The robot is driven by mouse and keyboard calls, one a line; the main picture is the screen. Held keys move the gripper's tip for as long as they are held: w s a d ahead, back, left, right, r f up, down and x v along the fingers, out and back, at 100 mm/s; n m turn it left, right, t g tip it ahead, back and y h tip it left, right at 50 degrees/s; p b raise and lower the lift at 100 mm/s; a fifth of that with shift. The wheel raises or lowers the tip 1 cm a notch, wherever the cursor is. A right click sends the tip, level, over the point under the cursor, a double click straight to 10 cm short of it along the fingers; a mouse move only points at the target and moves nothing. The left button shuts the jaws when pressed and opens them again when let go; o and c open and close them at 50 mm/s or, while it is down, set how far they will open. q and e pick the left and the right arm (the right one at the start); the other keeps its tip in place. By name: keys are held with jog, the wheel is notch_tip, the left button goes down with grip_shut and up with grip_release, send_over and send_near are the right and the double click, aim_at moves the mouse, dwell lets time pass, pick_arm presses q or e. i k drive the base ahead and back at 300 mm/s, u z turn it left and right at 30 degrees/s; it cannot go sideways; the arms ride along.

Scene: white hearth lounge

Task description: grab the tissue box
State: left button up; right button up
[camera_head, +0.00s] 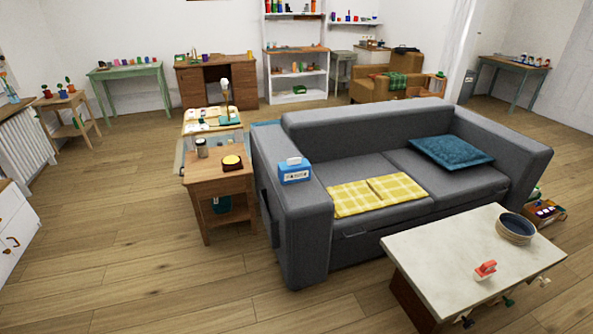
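The tissue box (294,172) is a small blue box with a white label on its front and a white tissue standing out of the top. It sits on the left armrest (303,200) of the grey sofa, towards the middle of the armrest. Neither of my grippers is in the head view, and nothing touches the box from above.
A wooden side table (217,187) with a jar and a round dish stands left of the armrest. A marble-topped coffee table (450,258) with a bowl (515,228) stands before the sofa. The wooden floor (150,255) at the front left is clear.

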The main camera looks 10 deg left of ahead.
aim_at(295, 169)
jog(key=z, duration=0.5)
jog(key=i, duration=1.45)
jog(key=z, duration=0.05)
